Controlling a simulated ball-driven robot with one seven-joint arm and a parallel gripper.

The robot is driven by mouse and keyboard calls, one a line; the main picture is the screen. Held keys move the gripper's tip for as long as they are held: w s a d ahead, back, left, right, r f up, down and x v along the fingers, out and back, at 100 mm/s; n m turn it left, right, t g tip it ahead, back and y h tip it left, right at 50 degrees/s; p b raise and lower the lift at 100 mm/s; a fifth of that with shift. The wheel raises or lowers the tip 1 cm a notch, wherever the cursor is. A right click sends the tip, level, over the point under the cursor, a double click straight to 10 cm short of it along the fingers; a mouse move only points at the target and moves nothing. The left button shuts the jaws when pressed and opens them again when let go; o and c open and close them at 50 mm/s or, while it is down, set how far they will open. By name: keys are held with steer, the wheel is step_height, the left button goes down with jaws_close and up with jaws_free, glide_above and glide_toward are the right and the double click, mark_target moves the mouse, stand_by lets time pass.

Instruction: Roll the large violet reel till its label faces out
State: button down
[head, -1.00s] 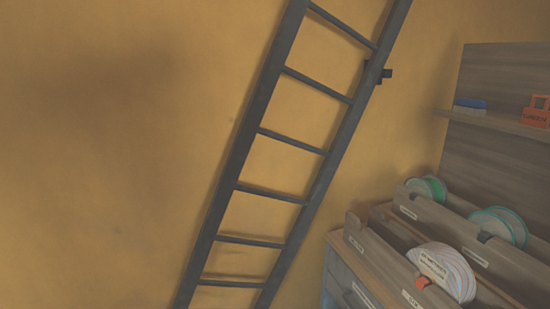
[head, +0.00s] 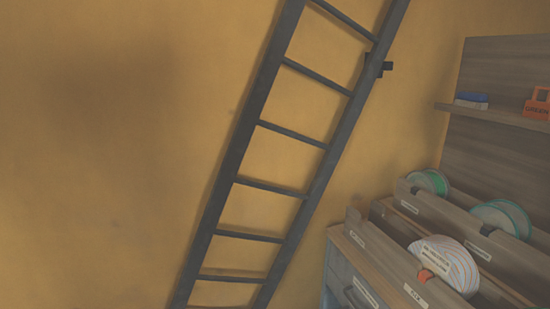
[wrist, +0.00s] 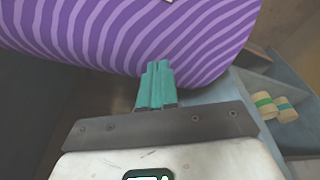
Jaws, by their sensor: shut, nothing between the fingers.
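The large violet reel (wrist: 130,35), with pale lilac stripes, fills the upper part of the wrist view. Only part of it shows. A small pale patch with dark marks (wrist: 168,1) is cut off at the top edge of that view; I cannot tell if it is the label. My gripper (wrist: 158,68), with teal fingers, is shut and empty. Its fingertips overlap the reel's lower edge in the picture; I cannot tell if they touch it. The head view shows neither the violet reel nor my gripper.
In the wrist view, small banded rolls (wrist: 270,106) lie on a blue-grey shelf to the right. The head view shows a dark ladder (head: 232,155) leaning on the yellow wall, and a wooden rack (head: 385,260) holding a striped white reel (head: 450,262) and green-rimmed reels (head: 504,218).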

steer(key=shift+f+b, duration=1.05)
steer(key=shift+f, duration=0.25)
steer(key=shift+s+a+f+p, duration=0.1)
steer(key=shift+s+a+p, duration=0.1)
steer(key=shift+a, duration=0.25)
steer(key=shift+s+a+p, duration=0.15)
steer(key=shift+a, duration=0.3)
steer(key=shift+a, duration=0.1)
steer(key=shift+s+a+f, duration=0.15)
steer(key=shift+a+f, duration=0.05)
steer(key=shift+a, duration=0.25)
steer(key=shift+s+a+f, duration=0.15)
steer(key=shift+a, duration=0.25)
